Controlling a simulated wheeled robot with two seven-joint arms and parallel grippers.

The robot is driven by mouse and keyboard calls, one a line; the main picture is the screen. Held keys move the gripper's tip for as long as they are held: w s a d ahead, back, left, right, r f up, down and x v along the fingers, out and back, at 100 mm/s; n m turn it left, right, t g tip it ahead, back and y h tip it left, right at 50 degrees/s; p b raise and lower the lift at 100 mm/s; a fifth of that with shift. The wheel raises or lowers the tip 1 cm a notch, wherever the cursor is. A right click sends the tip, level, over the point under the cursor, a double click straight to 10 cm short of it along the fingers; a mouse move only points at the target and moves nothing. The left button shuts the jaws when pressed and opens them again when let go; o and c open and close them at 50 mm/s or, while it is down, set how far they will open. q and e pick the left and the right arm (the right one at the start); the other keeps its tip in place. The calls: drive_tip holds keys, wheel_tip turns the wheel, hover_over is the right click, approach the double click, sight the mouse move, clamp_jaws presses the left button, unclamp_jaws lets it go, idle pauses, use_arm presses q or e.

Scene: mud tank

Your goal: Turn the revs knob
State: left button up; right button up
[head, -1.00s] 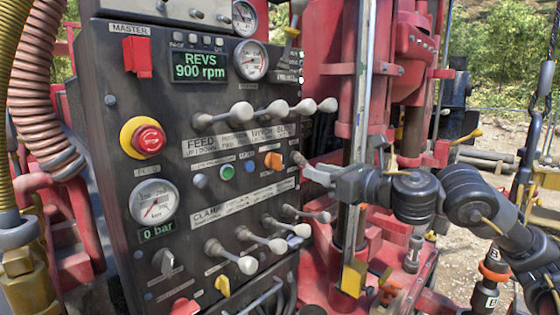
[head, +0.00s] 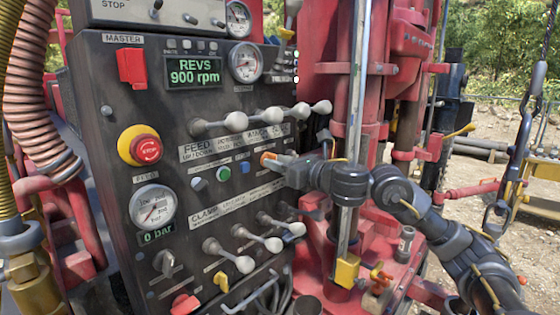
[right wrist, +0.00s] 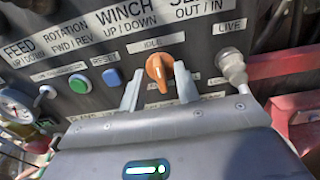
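The orange knob (head: 267,157) sits on the dark control panel, at the middle right in the head view. In the right wrist view the orange knob (right wrist: 159,70) is under an "IDLE" label, its pointer tilted slightly. My right gripper (head: 277,163) is at the knob. Its grey fingers (right wrist: 158,84) are open, one on each side of the knob, with gaps between fingers and knob. Whether the tips reach the panel face is unclear. The revs display (head: 193,70) reads 900 rpm. My left gripper is not in view.
Grey levers (head: 240,118) jut out above the knob, and a lower row of levers (head: 243,263) sits below. A green button (right wrist: 79,85) and blue button (right wrist: 113,78) are left of the fingers. A lever ball (right wrist: 231,62) is close to the right finger.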

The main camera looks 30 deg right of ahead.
drive_tip(key=shift+c, duration=0.3)
clamp_jaws()
drive_tip(key=shift+m, duration=0.3)
drive_tip(key=shift+d+f+m, duration=0.1)
drive_tip(key=shift+d+m, duration=0.05)
drive_tip(key=shift+m, duration=3.75)
drive_tip(key=shift+o, duration=0.3)
unclamp_jaws()
